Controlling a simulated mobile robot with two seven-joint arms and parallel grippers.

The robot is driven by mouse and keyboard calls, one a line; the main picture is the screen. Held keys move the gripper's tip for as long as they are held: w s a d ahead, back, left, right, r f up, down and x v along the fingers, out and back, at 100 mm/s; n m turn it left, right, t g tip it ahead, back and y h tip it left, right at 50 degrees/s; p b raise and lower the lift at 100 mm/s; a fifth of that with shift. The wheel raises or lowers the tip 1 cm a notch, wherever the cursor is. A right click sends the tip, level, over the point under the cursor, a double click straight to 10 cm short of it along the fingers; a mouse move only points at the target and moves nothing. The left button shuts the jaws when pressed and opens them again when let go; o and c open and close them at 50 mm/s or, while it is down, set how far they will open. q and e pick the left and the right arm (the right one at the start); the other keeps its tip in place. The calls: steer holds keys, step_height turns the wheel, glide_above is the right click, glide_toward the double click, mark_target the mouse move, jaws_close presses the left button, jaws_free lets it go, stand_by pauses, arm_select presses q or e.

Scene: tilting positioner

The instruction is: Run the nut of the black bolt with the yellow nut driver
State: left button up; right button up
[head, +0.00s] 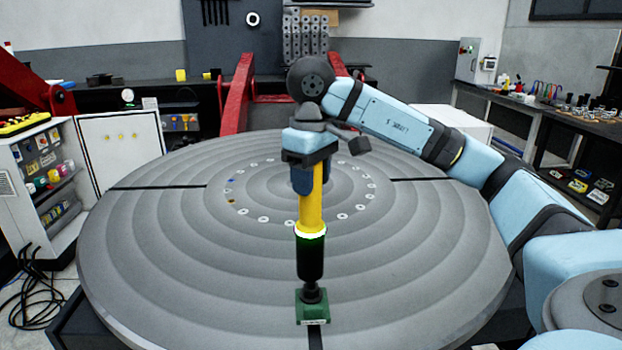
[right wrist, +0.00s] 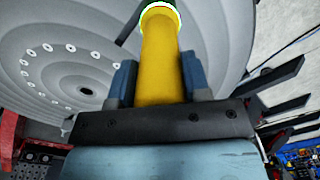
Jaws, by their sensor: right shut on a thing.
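The yellow nut driver (head: 311,212) stands upright over the front part of the round grey positioner table (head: 180,260). It has a yellow body, a lit white-green ring and a black lower part. My right gripper (head: 308,180) is shut on its yellow upper body, which also shows between the fingers in the right wrist view (right wrist: 163,62). The driver's lower end meets a black piece on a small green block (head: 312,313). The black bolt and its nut cannot be told apart there; the driver's end hides them. My left gripper is not in view.
A ring of small holes and washers (head: 343,216) surrounds the table's middle. Red arms (head: 236,110) rise behind the table. A white control cabinet (head: 45,185) stands at the left, and a tool bench (head: 560,125) at the right. The table's left side is clear.

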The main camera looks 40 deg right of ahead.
step_height(320, 180, up, 3)
steer(key=shift+r+p, duration=0.15)
steer(key=shift+p, duration=0.95)
step_height(320, 180, up, 2)
steer(key=shift+r+p, duration=0.1)
steer(key=shift+p, duration=0.95)
steer(key=shift+a, duration=0.1)
